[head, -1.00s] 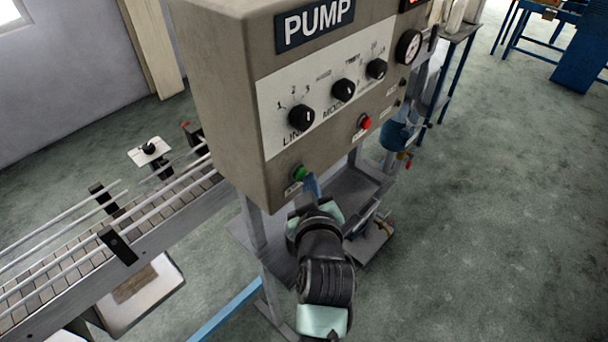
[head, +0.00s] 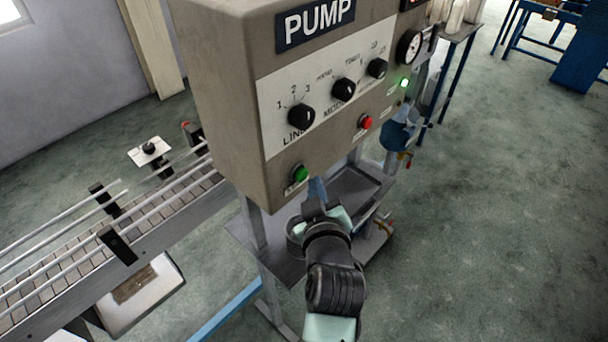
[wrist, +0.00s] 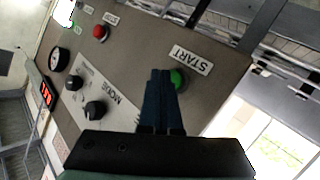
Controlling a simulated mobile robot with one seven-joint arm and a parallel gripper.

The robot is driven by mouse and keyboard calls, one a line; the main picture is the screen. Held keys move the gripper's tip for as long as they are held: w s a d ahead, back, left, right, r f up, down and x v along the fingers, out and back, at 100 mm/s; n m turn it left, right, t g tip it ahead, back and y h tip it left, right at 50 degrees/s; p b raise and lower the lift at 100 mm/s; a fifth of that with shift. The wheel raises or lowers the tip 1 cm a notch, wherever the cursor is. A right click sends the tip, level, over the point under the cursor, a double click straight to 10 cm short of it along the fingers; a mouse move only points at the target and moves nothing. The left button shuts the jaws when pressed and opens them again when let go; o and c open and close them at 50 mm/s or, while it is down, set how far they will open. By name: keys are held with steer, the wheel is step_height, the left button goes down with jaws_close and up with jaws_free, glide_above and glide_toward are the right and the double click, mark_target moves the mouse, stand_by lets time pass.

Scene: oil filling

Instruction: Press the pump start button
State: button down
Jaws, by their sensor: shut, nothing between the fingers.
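The green start button (head: 300,174) sits at the lower left of the pump panel (head: 235,110). In the wrist view the green button (wrist: 177,78) shows beside the START label (wrist: 191,54), partly hidden by my fingers. My gripper (head: 317,188) is shut and empty, with its blue fingertips just below and right of the button in the head view. In the wrist view the shut fingertips (wrist: 160,76) overlap the button's left edge; a gap shows in the head view. A lamp (head: 404,83) on the panel's right side is lit green.
A red button (head: 365,122) and three black knobs, one of them the line knob (head: 301,116), are on the same panel. A gauge (head: 409,46) is at its upper right. A conveyor (head: 100,235) with rails runs at left. A metal tray (head: 352,190) lies below the panel.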

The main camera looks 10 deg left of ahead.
steer(key=shift+d, duration=0.15)
steer(key=shift+s+d+b, duration=0.25)
steer(key=shift+s+d, duration=0.5)
steer(key=shift+d, duration=0.25)
steer(key=shift+s+d+b, duration=0.25)
steer(key=shift+s+d, duration=0.5)
steer(key=shift+d, duration=0.2)
step_height(320, 180, up, 24)
steer(key=f+m+t+h+b, duration=0.1)
steer(key=m+t+b, duration=0.2)
steer(key=t+b, duration=0.3)
steer(key=s+r+m+t+h+b, duration=0.1)
steer(key=s+r+m+t, duration=0.1)
steer(key=s+r, duration=0.4)
steer(key=s+a+r+m+t, duration=0.1)
steer(key=s+r+t, duration=0.4)
steer(key=r, duration=0.6)
steer(key=shift+s+r+m+h+b, duration=0.35)
steer(key=shift+s+r+m+h, duration=0.05)
steer(key=shift+s+m, duration=0.45)
steer(key=shift+f, duration=0.1)
